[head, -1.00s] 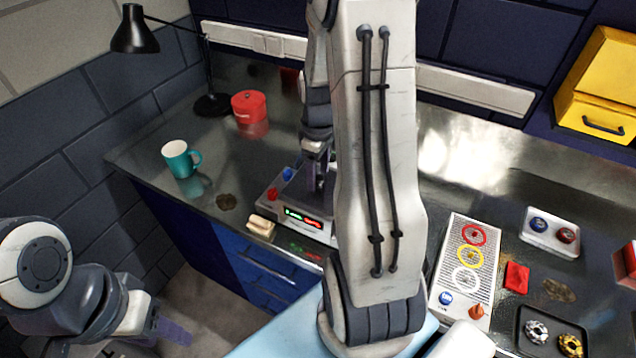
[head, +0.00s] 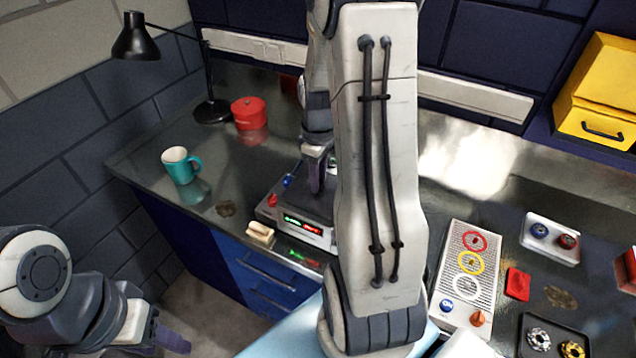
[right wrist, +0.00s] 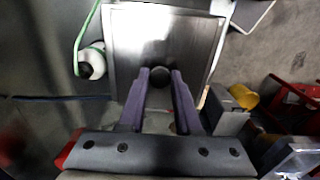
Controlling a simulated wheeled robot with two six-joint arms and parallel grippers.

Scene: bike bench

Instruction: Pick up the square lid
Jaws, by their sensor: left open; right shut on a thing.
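The square lid (right wrist: 128,30) is a grey metal plate with a small dark round knob (right wrist: 161,76), seen in the right wrist view. My right gripper (right wrist: 161,80) has its two purple fingers shut on the knob. My left gripper (head: 172,341) is open and empty at the lower left, away from the bench.
A teal mug (head: 181,164), a red round pot (head: 248,112) and a black lamp (head: 212,110) stand on the left bench. A small beige block (head: 260,234) lies at the front edge. A panel with coloured rings (head: 484,280) and trays (head: 549,239) lie at the right.

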